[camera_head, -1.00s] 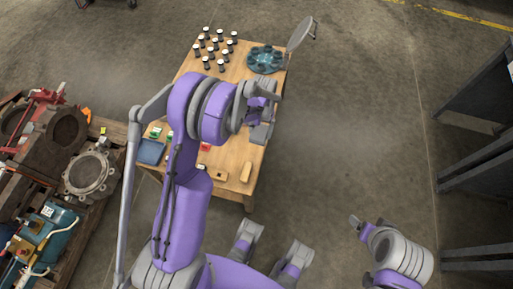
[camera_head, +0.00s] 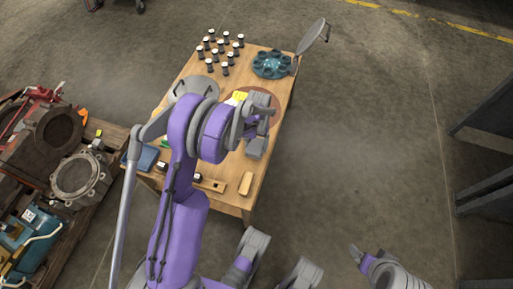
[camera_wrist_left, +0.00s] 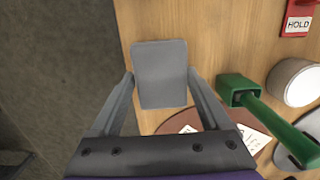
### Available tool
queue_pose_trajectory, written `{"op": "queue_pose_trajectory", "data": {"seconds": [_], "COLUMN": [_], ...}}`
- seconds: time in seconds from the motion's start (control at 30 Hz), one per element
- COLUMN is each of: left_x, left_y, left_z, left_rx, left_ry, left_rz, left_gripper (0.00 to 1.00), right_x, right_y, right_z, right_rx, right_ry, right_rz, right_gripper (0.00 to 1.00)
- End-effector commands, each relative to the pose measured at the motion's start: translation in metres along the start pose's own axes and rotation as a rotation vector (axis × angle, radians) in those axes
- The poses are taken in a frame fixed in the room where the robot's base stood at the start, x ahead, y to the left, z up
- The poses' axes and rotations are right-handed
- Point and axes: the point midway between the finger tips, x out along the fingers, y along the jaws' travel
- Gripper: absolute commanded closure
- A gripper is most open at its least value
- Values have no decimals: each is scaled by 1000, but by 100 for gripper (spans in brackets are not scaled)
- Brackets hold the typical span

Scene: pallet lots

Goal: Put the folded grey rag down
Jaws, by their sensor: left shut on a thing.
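The folded grey rag (camera_wrist_left: 160,75) is a flat grey rectangle in the left wrist view. My left gripper (camera_wrist_left: 160,88) is shut on it, with one finger at each side. In the head view the left gripper (camera_head: 258,125) is over the right side of the wooden table (camera_head: 225,188), with the rag (camera_head: 256,147) at its tip. I cannot tell whether the rag touches the tabletop. My right gripper (camera_head: 357,253) is low on the right, away from the table; its jaws are too small to read.
A reddish-brown disc (camera_head: 270,101) lies under my left wrist. Behind stand several dark jars (camera_head: 219,50) and a blue-green round holder (camera_head: 272,65). A green-handled tool (camera_wrist_left: 262,105) and a red HOLD tag (camera_wrist_left: 298,18) are right of the rag.

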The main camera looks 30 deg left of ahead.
Motion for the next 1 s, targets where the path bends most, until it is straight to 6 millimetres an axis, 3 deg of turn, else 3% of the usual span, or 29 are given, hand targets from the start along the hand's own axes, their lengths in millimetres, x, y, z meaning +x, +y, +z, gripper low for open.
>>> {"op": "queue_pose_trajectory", "data": {"seconds": [0.17,0.53,0.57,0.63,0.67,1.0], "left_x": [25,29,29,28,28,21], "left_y": [0,0,0,0,0,0], "left_z": [-3,-4,-3,-3,-3,-2], "left_rx": [0,0,0,0,0,0], "left_ry": [0,0,0,0,0,0], "left_rz": [0,0,0,0,0,0], "left_gripper": [72,72,16,4,0,0], "right_x": [8,11,11,10,10,5], "right_y": [0,0,0,0,0,0], "right_z": [2,3,3,2,2,1], "right_rx": [0,0,0,0,0,0], "right_ry": [-2,-3,-3,-3,-3,-1], "right_rz": [0,0,0,0,0,0], "right_gripper": [16,16,16,16,16,16]}}
